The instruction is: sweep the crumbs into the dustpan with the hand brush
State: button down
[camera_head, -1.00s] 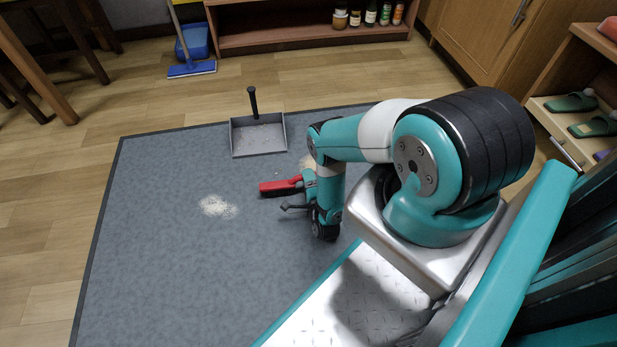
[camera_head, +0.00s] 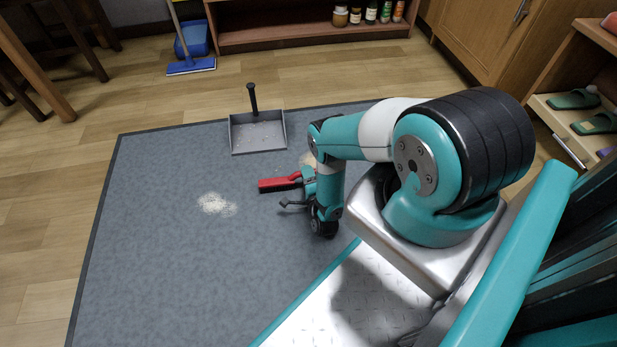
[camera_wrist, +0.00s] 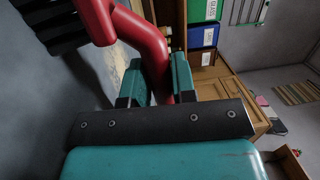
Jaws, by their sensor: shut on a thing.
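The red hand brush (camera_head: 279,184) with dark bristles is held just above or on the grey mat; I cannot tell if the bristles touch it. My gripper (camera_wrist: 160,82) is shut on its red handle, which shows between the teal fingers in the wrist view. The grey dustpan (camera_head: 258,148) with an upright black handle lies at the mat's far edge and has some light crumbs in it. A pale crumb pile (camera_head: 216,204) lies on the mat left of the brush. Another crumb patch (camera_head: 307,160) lies right of the dustpan, partly hidden by my arm.
The grey mat (camera_head: 150,250) is clear at the left and front. A blue mop (camera_head: 191,67) and blue bucket (camera_head: 195,38) stand at the back. A low shelf with jars (camera_head: 290,41) is behind, and a slipper rack (camera_head: 570,125) is at right.

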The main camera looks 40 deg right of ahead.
jog(key=shift+b+x, duration=0.4)
jog(key=shift+x, duration=1.4)
jog(key=shift+f+b+x, duration=0.25)
jog(key=shift+b+x, duration=0.45)
jog(key=shift+x, duration=0.6)
jog(key=shift+f+b+x, duration=0.25)
jog(key=shift+b+x, duration=0.45)
jog(key=shift+x, duration=0.6)
jog(key=shift+f+b+x, duration=0.2)
jog(key=shift+b+x, duration=0.5)
jog(key=shift+x, duration=0.6)
jog(key=shift+w+d+r, duration=0.1)
jog(key=shift+w+d, duration=0.25)
jog(key=shift+d, duration=0.1)
jog(key=w+d+b, duration=0.2)
jog(key=w+b, duration=0.1)
jog(key=shift+d+f+b, duration=0.1)
jog(key=shift+f+b, duration=0.1)
jog(key=shift+b, duration=0.1)
jog(key=shift+w+d+r, duration=0.15)
jog(key=shift+w+d, duration=0.05)
jog(key=shift+w, duration=0.1)
jog(key=shift+w+d+b, duration=0.35)
jog(key=shift+w+b, duration=0.1)
jog(key=shift+b, duration=0.5)
jog(key=shift+w+d+b, duration=0.3)
jog(key=shift+w+b, duration=0.05)
jog(key=shift+b, duration=0.05)
jog(key=shift+r, duration=0.1)
